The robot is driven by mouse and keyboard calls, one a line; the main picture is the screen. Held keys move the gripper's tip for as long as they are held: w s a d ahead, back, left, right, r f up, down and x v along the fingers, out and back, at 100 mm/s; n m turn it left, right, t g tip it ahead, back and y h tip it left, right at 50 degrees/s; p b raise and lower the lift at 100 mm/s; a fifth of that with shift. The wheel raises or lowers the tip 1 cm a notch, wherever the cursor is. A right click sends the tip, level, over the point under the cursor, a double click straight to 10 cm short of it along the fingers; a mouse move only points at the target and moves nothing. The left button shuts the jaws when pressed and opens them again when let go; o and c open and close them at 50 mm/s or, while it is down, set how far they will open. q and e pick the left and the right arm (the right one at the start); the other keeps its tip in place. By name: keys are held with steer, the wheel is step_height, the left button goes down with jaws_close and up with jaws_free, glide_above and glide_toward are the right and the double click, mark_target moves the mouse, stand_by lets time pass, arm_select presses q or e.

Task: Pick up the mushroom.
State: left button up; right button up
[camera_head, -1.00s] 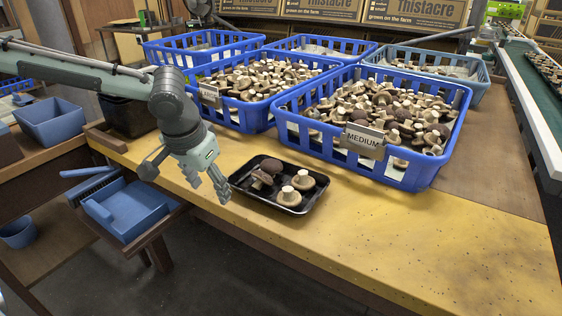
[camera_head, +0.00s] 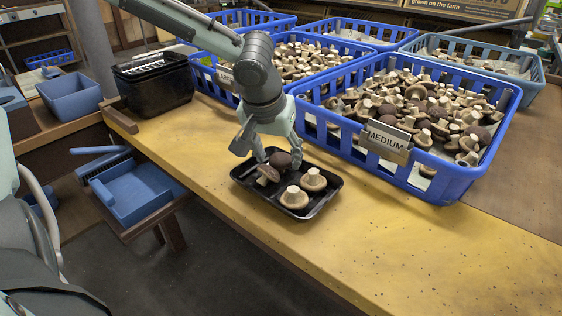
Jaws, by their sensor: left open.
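A black tray (camera_head: 325,204) lies on the yellow worktop in front of the blue baskets. It holds several mushrooms. A dark-capped mushroom (camera_head: 281,160) and a mushroom with its pale stem showing (camera_head: 266,175) lie close together at its back left. Two brown mushrooms with stems up, one at the right (camera_head: 313,181) and one at the front (camera_head: 294,199), lie beside them. My left gripper (camera_head: 264,153) is open, pointing down over the tray's back left, right by the dark-capped mushroom. Whether a finger touches it I cannot tell. My right gripper is not in view.
A blue basket marked MEDIUM (camera_head: 440,184), full of mushrooms, stands just behind the tray. Another full basket (camera_head: 212,68) stands to its left. A black container (camera_head: 152,92) sits on the worktop's left end. The worktop (camera_head: 400,240) right of the tray is clear.

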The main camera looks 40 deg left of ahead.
arm_select(q)
steer(key=x, duration=0.2)
steer(key=shift+w+f, duration=0.15)
steer(key=shift+f, duration=0.15)
steer(key=c, duration=0.5)
steer(key=shift+c, duration=0.3)
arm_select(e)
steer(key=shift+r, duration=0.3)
arm_select(q)
steer(key=shift+r, duration=0.1)
